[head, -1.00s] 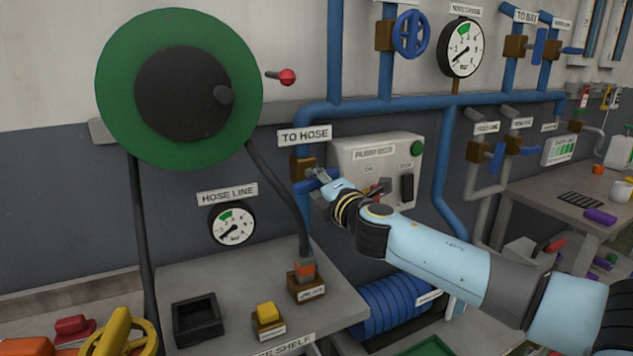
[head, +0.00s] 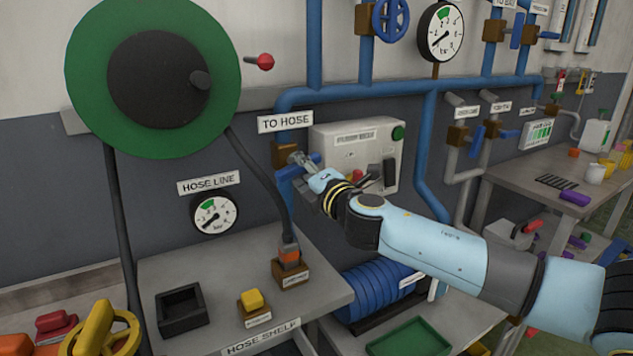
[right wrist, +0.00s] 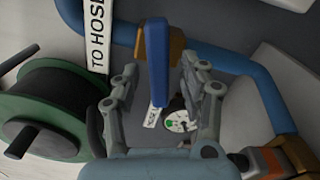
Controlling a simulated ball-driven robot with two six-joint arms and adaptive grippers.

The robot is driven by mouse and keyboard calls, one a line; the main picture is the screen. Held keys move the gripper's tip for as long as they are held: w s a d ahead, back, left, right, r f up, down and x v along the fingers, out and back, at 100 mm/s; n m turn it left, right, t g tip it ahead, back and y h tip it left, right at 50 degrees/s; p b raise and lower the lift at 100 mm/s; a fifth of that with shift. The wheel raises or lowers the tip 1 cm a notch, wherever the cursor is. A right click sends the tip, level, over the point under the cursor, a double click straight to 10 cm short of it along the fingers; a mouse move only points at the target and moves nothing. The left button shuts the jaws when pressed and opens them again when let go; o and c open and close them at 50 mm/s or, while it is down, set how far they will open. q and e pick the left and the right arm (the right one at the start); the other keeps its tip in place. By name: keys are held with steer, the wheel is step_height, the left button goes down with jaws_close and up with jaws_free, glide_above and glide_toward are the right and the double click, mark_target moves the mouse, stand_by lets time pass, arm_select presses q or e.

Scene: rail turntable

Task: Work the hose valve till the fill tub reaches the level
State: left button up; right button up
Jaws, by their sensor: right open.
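The TO HOSE valve has a brown body (head: 285,153) and a blue lever (head: 292,173), on the blue pipe below its label. My right gripper (head: 300,160) is at this valve in the head view, partly covering the lever. In the right wrist view, the blue lever (right wrist: 156,55) stands between the two spread fingers of the right gripper (right wrist: 158,78), with gaps on both sides. The HOSE LINE gauge (head: 214,215) has its needle pointing low left, outside the green band. I cannot make out a fill tub. My left gripper is not in view.
A green hose reel (head: 88,75) hangs at upper left, with a black hose running down to the shelf (head: 230,315). The grey pump box (head: 335,140) stands just right of the valve. A black square tray (head: 180,318) and a yellow button (head: 252,300) sit on the shelf.

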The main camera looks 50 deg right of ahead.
steer(key=v, duration=0.9)
steer(key=shift+s, duration=0.4)
